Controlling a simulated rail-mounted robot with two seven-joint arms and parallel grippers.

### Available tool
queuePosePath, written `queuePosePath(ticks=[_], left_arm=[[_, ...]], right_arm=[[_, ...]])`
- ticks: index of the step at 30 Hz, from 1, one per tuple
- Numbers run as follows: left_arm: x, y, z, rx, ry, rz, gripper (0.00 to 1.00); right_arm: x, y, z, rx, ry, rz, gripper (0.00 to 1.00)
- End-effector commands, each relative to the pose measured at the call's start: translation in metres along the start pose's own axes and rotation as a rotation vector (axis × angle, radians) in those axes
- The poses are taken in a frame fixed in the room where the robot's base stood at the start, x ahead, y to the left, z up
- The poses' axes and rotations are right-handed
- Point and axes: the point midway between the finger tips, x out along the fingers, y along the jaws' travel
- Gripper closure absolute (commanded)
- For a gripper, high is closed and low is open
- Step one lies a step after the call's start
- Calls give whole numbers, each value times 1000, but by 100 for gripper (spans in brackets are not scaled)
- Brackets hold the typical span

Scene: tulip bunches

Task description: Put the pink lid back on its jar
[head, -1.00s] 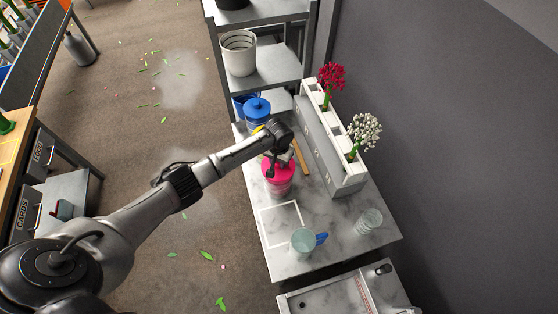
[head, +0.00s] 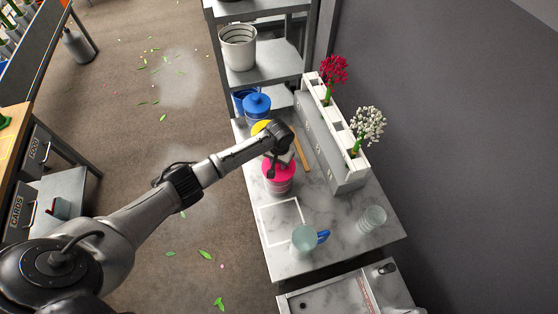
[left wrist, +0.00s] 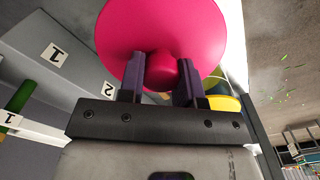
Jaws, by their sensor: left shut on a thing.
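The pink lid (head: 270,171) is a round disc with a knob, seen in the head view at the middle of the marble table. Its broad face and knob fill the top of the left wrist view (left wrist: 165,25). My left gripper (head: 276,167) is shut on the knob, with one dark finger on each side. A paler pink jar body (head: 280,187) shows directly below the lid in the head view. I cannot tell whether the lid touches the jar rim or hovers just above it. My right gripper is not in view.
A blue-lidded jar (head: 256,104) and a yellow item (head: 260,127) stand behind the pink jar. A grey planter (head: 345,172) with flowers stands right. A blue-handled glass mug (head: 304,239), a glass tumbler (head: 372,219) and an empty white square outline (head: 264,228) are nearer.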

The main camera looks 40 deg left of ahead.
Motion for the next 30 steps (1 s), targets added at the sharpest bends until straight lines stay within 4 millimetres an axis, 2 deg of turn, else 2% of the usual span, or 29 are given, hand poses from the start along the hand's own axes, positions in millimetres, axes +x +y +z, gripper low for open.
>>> queuePosePath(ticks=[1, 10, 19, 23, 30], left_arm=[[0, 0, 0, 0, 0, 0, 66], [0, 0, 0, 0, 0, 0, 38], [-4, 0, 0, 0, 0, 0, 38], [-19, 0, -1, -1, 2, 1, 38], [-66, 0, -1, 0, 3, 1, 38]], right_arm=[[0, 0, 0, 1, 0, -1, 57], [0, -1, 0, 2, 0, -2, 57], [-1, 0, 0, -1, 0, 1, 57], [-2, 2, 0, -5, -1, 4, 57], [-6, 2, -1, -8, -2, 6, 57]])
